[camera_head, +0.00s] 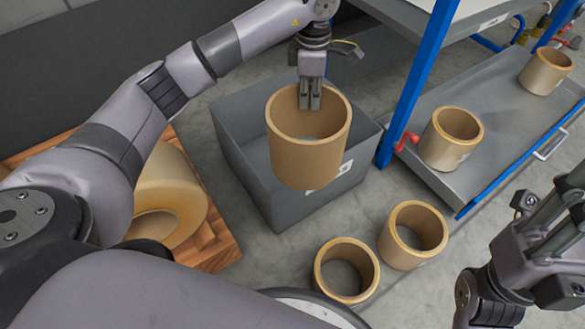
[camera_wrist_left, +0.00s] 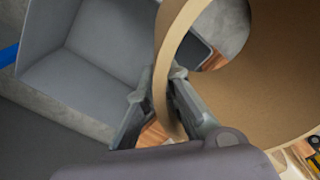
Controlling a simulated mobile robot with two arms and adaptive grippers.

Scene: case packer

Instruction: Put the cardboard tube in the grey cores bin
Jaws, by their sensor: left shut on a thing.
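A brown cardboard tube (camera_head: 309,152) hangs upright from my left gripper (camera_head: 310,98) in the head view. The gripper is shut on the tube's far wall, one finger inside and one outside. The tube also shows large in the left wrist view (camera_wrist_left: 245,85), with the left gripper (camera_wrist_left: 165,90) pinching its wall. The grey bin (camera_head: 243,167) stands on the floor below and behind the tube, which overlaps it in the picture. The bin's inside (camera_wrist_left: 90,75) shows in the left wrist view. My right gripper (camera_head: 555,235) is at the lower right, away from the bin; its fingertips are unclear.
Two more tubes (camera_head: 347,270) (camera_head: 413,235) stand on the floor in front of the bin. Two others (camera_head: 451,138) (camera_head: 546,71) stand on a grey shelf (camera_head: 495,110) with a blue frame post (camera_head: 415,85). A large tan roll (camera_head: 165,195) lies on a wooden pallet (camera_head: 222,250) at left.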

